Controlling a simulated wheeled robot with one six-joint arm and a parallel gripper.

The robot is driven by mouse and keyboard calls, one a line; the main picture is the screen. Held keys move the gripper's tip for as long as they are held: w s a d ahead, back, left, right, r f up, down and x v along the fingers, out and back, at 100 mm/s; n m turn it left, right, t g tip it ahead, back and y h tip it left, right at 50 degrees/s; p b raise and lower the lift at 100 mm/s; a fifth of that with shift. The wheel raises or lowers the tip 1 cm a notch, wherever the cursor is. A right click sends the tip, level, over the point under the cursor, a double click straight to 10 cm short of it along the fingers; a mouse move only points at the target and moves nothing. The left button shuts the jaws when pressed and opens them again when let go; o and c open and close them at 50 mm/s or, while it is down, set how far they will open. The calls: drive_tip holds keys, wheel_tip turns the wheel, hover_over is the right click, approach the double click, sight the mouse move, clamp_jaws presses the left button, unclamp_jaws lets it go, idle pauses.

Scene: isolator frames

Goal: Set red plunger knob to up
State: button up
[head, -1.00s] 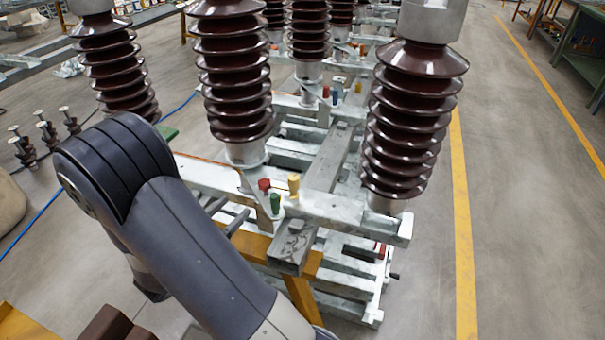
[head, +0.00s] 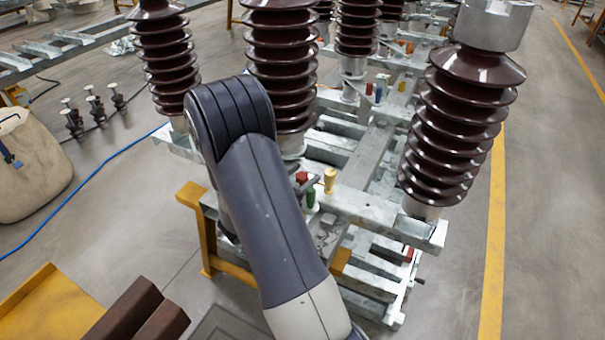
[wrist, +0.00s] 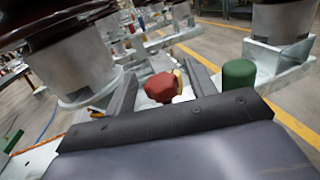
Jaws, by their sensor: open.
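The red plunger knob (head: 301,177) stands on the grey metal frame beside a green knob (head: 310,197) and a yellow knob (head: 330,178). In the wrist view the red knob (wrist: 162,86) shows between the two dark fingers of my gripper (wrist: 160,75), which is open. I cannot tell whether either finger touches it. The yellow knob (wrist: 179,82) is partly hidden behind the red one. The green knob (wrist: 238,75) is outside the right finger. In the head view my arm hides most of the gripper. The red knob's stem is hidden, so its height is unclear.
Large brown ribbed insulators (head: 463,125) rise from the frame on both sides of the knobs. A yellow stand (head: 206,230) is left of my arm. A beige sack (head: 30,165) and blue hose (head: 85,183) lie at the left. Clear floor is at the right.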

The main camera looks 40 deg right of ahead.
drive_tip(key=shift+d, duration=0.3)
drive_tip(key=shift+c, duration=0.3)
clamp_jaws()
